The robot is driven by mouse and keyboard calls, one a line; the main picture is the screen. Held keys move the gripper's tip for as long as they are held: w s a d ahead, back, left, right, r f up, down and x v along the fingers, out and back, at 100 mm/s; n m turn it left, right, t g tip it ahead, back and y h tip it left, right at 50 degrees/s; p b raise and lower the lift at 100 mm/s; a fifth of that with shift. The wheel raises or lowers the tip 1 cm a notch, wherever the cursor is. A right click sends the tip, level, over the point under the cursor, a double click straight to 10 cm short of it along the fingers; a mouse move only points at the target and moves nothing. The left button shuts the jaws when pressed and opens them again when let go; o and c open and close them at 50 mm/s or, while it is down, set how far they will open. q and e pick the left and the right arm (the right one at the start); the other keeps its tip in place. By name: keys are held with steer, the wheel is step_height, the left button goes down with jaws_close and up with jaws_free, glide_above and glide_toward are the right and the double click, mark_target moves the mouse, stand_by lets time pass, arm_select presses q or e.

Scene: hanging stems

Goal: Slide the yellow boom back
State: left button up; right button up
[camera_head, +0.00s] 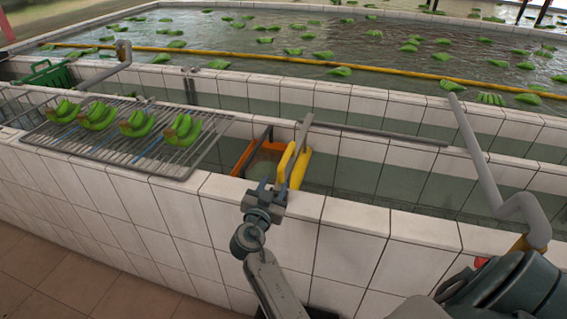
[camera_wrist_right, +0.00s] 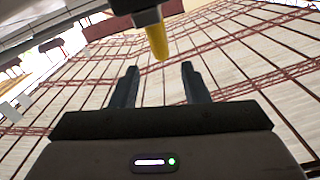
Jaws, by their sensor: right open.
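The long yellow boom (camera_head: 280,59) lies across the water of the large pool, from the far left to the right edge. In the right wrist view my right gripper's two fingers (camera_wrist_right: 157,85) are apart. A yellow rod end (camera_wrist_right: 156,40) under a dark sleeve is beyond and above them.
A wire rack (camera_head: 125,155) with several green banana bunches (camera_head: 136,125) rests on the wall at left. A bent grey pipe (camera_head: 490,185) stands at right. An orange container (camera_head: 240,160) is beyond my gripper. Green bunches (camera_head: 341,71) float in the pool.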

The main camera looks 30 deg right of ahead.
mark_target(284, 162)
steer(key=shift+w+d+r, duration=0.1)
steer(key=shift+w+r, duration=0.15)
steer(key=shift+w, duration=0.05)
steer(key=p+x, duration=0.5)
steer(key=x, duration=0.4)
steer(key=shift+d+r, duration=0.1)
steer(key=shift+d, duration=0.05)
steer(key=shift+w+d+p, duration=0.3)
steer(key=shift+w+d, duration=0.05)
steer(key=shift+d, duration=0.05)
jaws_close()
